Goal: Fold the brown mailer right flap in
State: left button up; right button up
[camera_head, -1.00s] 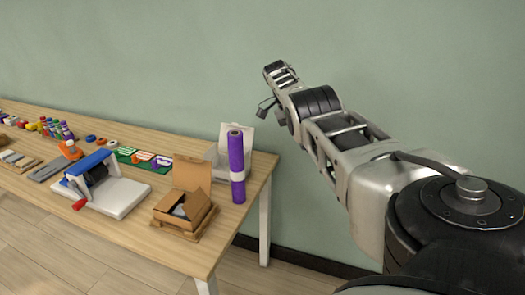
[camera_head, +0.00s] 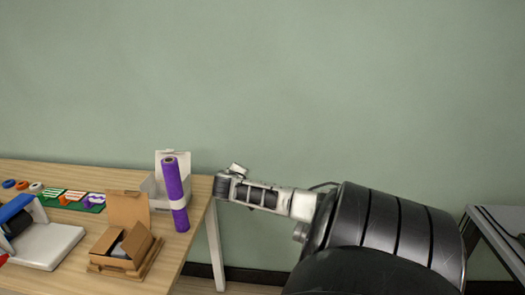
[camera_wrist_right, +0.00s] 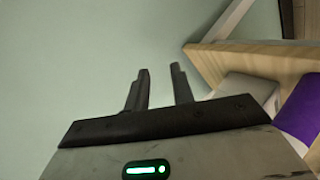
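The brown mailer (camera_head: 122,245) stands near the table's front right with its lid (camera_head: 128,207) upright at the back and flaps standing at its sides. A grey item shows inside it. My right arm reaches in from the right in the head view, and its end is beyond the table's right edge, apart from the mailer. In the right wrist view my right gripper (camera_wrist_right: 158,88) has its two fingers apart with nothing between them. The mailer cannot be made out in that view. My left gripper is in neither view.
A purple roll (camera_head: 176,195) with a white band stands right of the mailer, before an open white box (camera_head: 155,190). A white-based device with a blue top (camera_head: 50,246) is to the left. The table's right edge (camera_head: 202,215) is close by.

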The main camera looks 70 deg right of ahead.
jog(key=s+a+f+n+t+y, duration=0.1)
jog(key=a+f+n+t+y, duration=0.15)
jog(key=a+f+n, duration=0.4)
jog(key=s+a+f+n+t+y, duration=0.1)
jog(key=s+a+f+n+y, duration=0.15)
jog(key=a, duration=0.75)
jog(key=s+a+f+m+y, duration=0.1)
jog(key=s+a+y, duration=0.2)
jog(key=a, duration=0.9)
jog(key=s+a+f+m+t+y, duration=0.1)
jog(key=s+a+f+m+y, duration=0.1)
jog(key=a, duration=0.9)
jog(key=s+a+f+m+t+y, duration=0.1)
jog(key=s+a, duration=0.4)
jog(key=a, duration=0.7)
jog(key=f+m+y, duration=0.1)
jog(key=y, duration=0.1)
jog(key=shift+a+y, duration=0.3)
jog(key=shift+a, duration=0.05)
jog(key=shift+w+a, duration=0.1)
